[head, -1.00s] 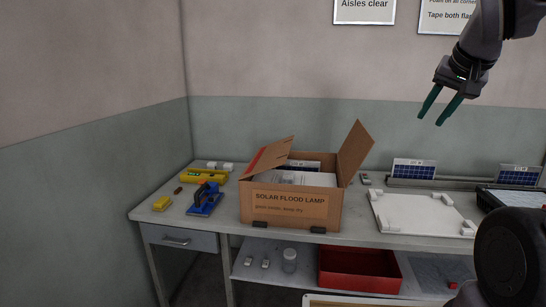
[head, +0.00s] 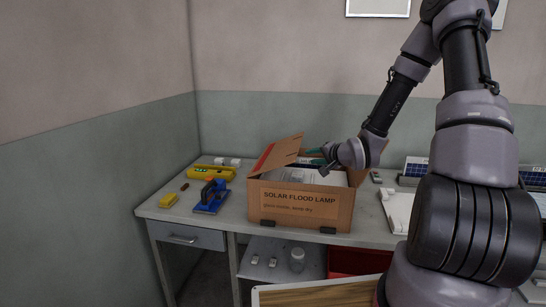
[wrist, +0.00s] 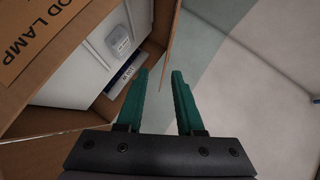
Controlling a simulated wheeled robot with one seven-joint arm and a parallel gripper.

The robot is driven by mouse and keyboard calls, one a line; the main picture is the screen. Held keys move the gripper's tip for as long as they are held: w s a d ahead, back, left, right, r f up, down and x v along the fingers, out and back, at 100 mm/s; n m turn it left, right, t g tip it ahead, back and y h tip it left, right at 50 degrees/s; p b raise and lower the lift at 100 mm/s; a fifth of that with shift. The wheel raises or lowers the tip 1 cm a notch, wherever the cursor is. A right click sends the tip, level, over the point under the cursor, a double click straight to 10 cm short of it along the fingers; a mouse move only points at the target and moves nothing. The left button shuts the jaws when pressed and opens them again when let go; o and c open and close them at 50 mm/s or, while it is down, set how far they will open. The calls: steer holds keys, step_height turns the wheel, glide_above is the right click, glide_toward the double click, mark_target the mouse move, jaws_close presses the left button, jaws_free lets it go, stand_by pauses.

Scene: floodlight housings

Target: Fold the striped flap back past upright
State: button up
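An open cardboard box (head: 265,221) labelled SOLAR FLOOD LAMP stands on the workbench. Its striped flap (head: 285,151), brown with a red band, is on the left side and leans inward over the opening. The plain right flap (head: 378,153) stands raised, mostly hidden behind my arm. My gripper (head: 312,156) is over the opening, its teal fingers pointing left, close to the striped flap's free edge; I cannot tell whether they touch it. In the wrist view my gripper (wrist: 161,78) is open with nothing clearly between the fingers. The white contents (wrist: 85,65) show beside them.
A white frame (head: 396,210) and small solar panels (head: 416,168) are to the right. A red bin (head: 350,262) is on the shelf below.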

mark_target(290, 156)
steer(key=shift+m+t+y, duration=0.3)
steer(key=shift+y, duration=0.1)
steer(key=x, duration=0.4)
steer(key=a+x, duration=0.1)
steer(key=x, duration=0.7)
steer(key=shift+s+a+f, duration=0.1)
steer(key=shift+a, duration=0.35)
jaws_close()
stand_by(0.5)
